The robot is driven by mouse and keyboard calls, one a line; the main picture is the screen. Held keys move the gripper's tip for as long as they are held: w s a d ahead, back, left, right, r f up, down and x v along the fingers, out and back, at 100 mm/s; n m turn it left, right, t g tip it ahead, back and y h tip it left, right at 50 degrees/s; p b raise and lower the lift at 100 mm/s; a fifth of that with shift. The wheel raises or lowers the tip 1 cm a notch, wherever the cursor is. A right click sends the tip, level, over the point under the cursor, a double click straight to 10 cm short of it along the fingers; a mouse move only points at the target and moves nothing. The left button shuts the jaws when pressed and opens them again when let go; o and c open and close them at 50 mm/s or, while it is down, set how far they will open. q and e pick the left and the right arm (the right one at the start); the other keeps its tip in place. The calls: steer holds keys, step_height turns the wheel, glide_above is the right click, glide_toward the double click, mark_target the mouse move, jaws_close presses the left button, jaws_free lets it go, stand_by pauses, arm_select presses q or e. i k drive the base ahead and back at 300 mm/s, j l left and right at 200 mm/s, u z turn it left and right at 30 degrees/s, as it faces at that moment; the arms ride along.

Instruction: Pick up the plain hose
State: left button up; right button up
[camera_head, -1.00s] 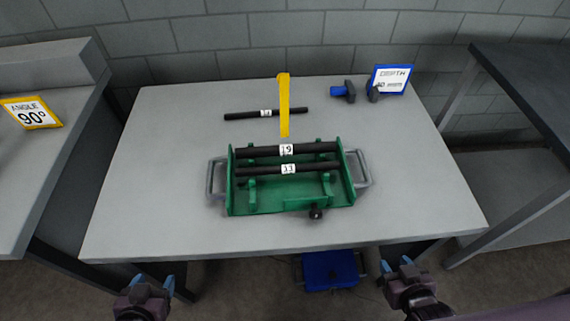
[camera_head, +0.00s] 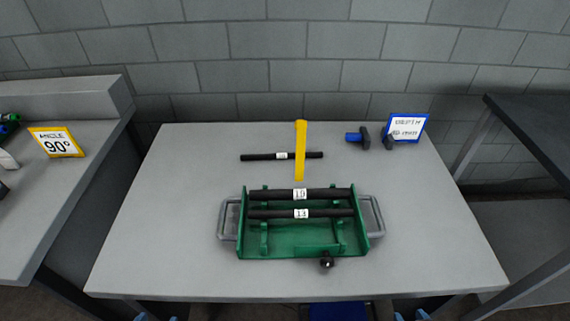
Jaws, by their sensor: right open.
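A black hose (camera_head: 261,157) with a small white label lies on the grey table behind the green tray. Two more black hoses lie across the green tray (camera_head: 290,251): the rear one (camera_head: 329,193) is labelled 19, and the front one (camera_head: 270,214) has a label that looks like 13 or 33. No hose without a label shows, so I cannot tell which is the plain one. My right gripper (camera_head: 411,315) shows only its blue fingertips at the bottom edge, open and empty. My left gripper (camera_head: 155,317) barely shows at the bottom left, its tips apart. Both are far from the hoses.
A blue and dark tool (camera_head: 356,137) and a blue-framed sign (camera_head: 407,128) are at the back right. A yellow 90° sign (camera_head: 56,143) is on the left bench. The table's left and right sides are clear.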

mark_target(278, 156)
steer(key=k+l+u, duration=0.2)
steer(key=u, duration=0.15)
steer(key=k+l+u, duration=0.2)
steer(key=u, duration=0.15)
steer(key=k+l+u, duration=0.1)
steer(key=k+u, duration=0.25)
